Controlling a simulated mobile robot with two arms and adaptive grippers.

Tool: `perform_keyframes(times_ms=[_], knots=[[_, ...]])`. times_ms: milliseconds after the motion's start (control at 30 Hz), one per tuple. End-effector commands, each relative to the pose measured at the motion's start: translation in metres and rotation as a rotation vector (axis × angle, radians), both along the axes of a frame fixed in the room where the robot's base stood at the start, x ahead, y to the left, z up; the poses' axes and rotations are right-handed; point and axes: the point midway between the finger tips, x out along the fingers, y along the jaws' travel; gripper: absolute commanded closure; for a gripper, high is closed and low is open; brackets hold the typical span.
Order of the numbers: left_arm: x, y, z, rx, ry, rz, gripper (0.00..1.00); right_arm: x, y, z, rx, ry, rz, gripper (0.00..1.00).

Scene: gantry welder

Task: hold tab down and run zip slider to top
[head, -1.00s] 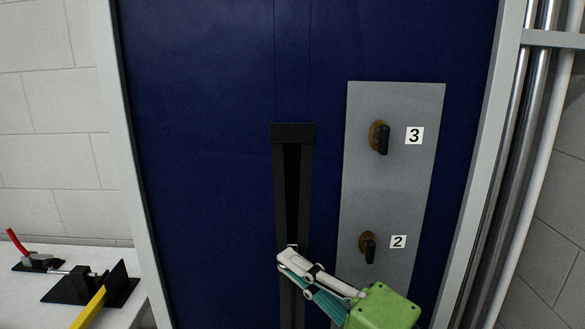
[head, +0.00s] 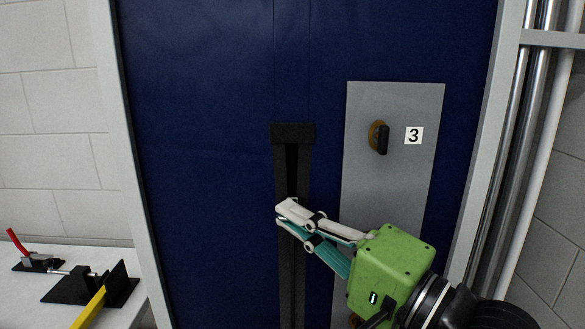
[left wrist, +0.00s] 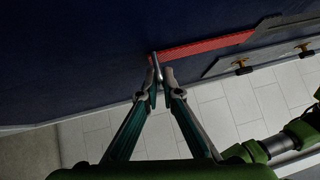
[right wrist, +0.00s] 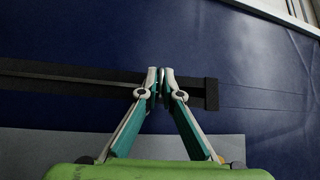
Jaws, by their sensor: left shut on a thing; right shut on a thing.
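A black zip strip (head: 293,165) runs up the blue curtain to a dark block (head: 292,133) at its top. My right gripper (head: 283,211) is on this strip, a short way below the block, its fingers shut on the zip slider, mostly hidden between the tips. In the right wrist view the right fingertips (right wrist: 160,76) lie across the strip (right wrist: 70,82), close to its end block (right wrist: 211,94). In the left wrist view my left gripper (left wrist: 160,76) is shut on a small grey tab (left wrist: 155,60) at the end of a red strip (left wrist: 215,45). The head view does not show my left gripper.
A grey plate (head: 392,190) right of the zip carries a dark knob (head: 381,138) beside a "3" label. A pale frame edges the curtain. Pipes (head: 520,150) stand at right. A white bench (head: 65,270) with clamps is at lower left.

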Motion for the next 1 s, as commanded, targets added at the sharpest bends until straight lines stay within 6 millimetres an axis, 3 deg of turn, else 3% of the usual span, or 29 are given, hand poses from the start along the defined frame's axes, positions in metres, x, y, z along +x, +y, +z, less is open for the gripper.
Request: perform_keyframes(times_ms=[800, 1000], knots=[[-0.002, -0.002, -0.001, 0.002, 0.001, -0.005, 1.0, -0.002, 0.0, 0.068, 0.002, -0.006, -0.001, 1.0], [-0.002, -0.002, -0.001, 0.002, 0.001, -0.005, 1.0, -0.002, 0.0, 0.077, 0.001, -0.003, 0.0, 1.0]])
